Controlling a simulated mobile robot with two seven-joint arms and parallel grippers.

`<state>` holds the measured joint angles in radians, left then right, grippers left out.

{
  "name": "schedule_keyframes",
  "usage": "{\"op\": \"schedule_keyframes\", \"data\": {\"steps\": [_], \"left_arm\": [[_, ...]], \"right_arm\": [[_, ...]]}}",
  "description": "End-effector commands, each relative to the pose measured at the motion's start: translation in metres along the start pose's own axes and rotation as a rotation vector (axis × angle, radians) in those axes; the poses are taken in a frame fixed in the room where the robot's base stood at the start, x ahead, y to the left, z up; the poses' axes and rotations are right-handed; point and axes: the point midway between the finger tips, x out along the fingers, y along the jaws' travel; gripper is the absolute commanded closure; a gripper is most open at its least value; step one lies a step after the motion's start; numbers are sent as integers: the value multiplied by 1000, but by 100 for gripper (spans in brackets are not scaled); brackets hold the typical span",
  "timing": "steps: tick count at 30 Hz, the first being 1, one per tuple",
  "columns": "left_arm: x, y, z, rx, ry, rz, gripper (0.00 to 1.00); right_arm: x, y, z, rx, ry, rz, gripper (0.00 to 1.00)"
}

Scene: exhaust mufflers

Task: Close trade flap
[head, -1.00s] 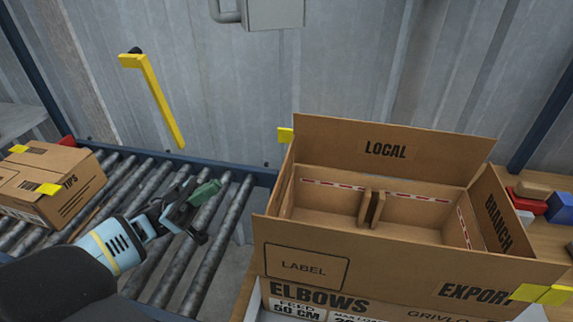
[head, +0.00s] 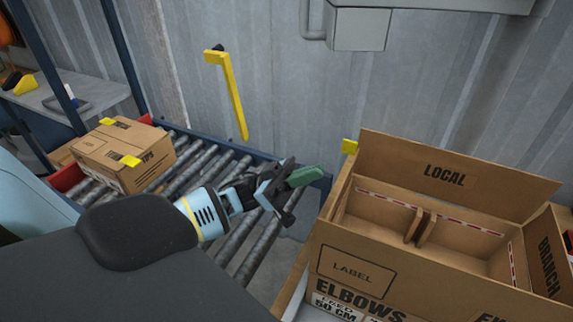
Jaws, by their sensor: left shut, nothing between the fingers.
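An open cardboard carton (head: 365,275) stands at the right, its inside split by a divider. My right gripper is not in view.
A roller conveyor (head: 225,165) runs behind and below my left arm. A smaller taped box (head: 125,155) sits on it at the left. A yellow bar (head: 235,95) is on the metal wall, and a grey wall box (head: 357,28) is above.

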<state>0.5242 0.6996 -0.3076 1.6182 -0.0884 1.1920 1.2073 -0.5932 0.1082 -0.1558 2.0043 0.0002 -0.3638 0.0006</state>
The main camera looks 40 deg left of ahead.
Motion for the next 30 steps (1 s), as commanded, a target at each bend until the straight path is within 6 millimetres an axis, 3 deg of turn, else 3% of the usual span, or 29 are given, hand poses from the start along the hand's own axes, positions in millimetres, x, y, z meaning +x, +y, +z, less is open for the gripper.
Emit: {"op": "schedule_keyframes", "data": {"steps": [9,30], "left_arm": [[19,0,23,-2,0,-3,100],[25,-3,27,-3,-1,-3,100]], "right_arm": [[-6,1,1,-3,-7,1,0],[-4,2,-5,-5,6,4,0]]}}
